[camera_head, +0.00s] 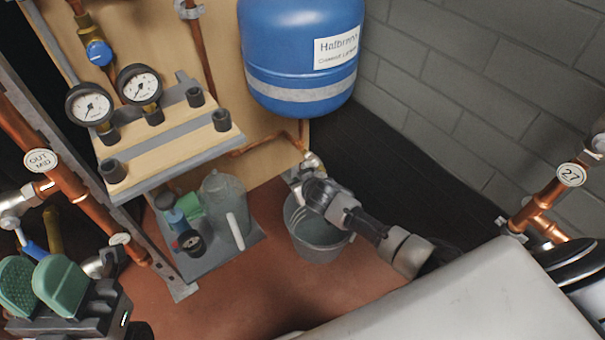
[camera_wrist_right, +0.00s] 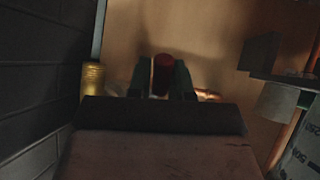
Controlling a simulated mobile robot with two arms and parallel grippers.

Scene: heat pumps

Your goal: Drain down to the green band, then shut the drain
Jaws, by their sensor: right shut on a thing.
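Two round gauges with white faces, one on the left (camera_head: 90,105) and one on the right (camera_head: 140,86), stand at upper left in the head view. Their needles show, but I cannot make out a green band. My right gripper (camera_head: 305,182) reaches to a metal drain fitting (camera_head: 312,160) below the blue tank (camera_head: 300,50). In the right wrist view its fingers are shut on a red knob (camera_wrist_right: 163,75). A grey bucket (camera_head: 318,238) stands below the fitting; I cannot tell whether water runs. My left gripper (camera_head: 38,285), with green pads, is open and empty at lower left.
Copper pipes (camera_head: 70,190) run along the left. A block wall (camera_head: 480,80) closes the right. A white casing (camera_head: 470,300) fills the lower right.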

